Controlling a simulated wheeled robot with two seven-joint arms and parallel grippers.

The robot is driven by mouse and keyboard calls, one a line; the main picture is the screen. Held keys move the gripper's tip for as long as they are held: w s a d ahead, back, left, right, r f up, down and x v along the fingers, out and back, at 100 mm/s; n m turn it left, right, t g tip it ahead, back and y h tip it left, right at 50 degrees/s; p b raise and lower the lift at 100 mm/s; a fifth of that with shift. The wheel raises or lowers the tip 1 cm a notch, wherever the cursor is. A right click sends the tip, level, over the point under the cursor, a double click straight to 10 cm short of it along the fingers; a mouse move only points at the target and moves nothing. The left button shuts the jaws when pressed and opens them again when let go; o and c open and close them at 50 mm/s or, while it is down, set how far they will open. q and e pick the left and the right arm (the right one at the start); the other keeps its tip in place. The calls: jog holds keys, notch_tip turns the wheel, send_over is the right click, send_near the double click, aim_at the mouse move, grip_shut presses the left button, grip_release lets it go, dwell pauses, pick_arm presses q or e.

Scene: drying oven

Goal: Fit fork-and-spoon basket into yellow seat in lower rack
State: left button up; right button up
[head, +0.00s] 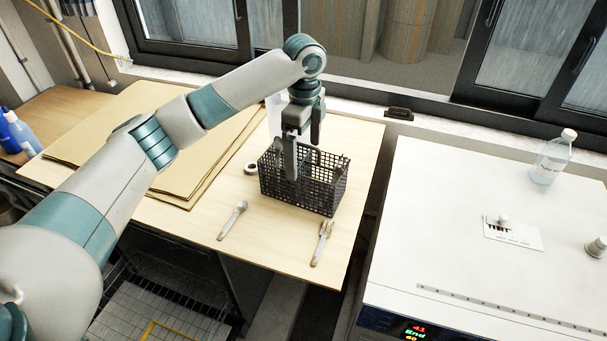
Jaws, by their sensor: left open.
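The dark mesh basket (325,190) stands upright on the wooden table, with an open top. My left gripper (304,160) points down at the basket from above, its fingers apart. The nearer finger overlaps the basket's near side in the picture; whether it touches is unclear. A spoon (232,220) and a fork (321,243) lie on the table in front of the basket, outside it. The lower rack (125,310) shows below the table at the lower left, with part of the yellow seat (152,331) at the picture's bottom edge. My right gripper is out of view.
Brown cardboard sheets (190,178) lie on the table left of the basket, beside a small tape roll (251,168). A white oven (440,215) with a bottle (552,158) on top stands to the right. Blue bottles (18,132) stand far left.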

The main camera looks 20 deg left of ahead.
aim_at(304, 172)
pick_arm(q)
jog(key=shift+f, duration=0.75)
jog(key=shift+s+f+p, duration=0.25)
jog(key=shift+f+p, duration=0.4)
jog(key=shift+p, duration=0.15)
notch_tip(304, 172, down, 3)
jog(key=shift+s+r+p, duration=0.1)
jog(key=shift+s+p, duration=0.05)
jog(key=shift+p, duration=0.65)
jog(key=shift+f, duration=0.55)
jog(key=c, duration=1.2)
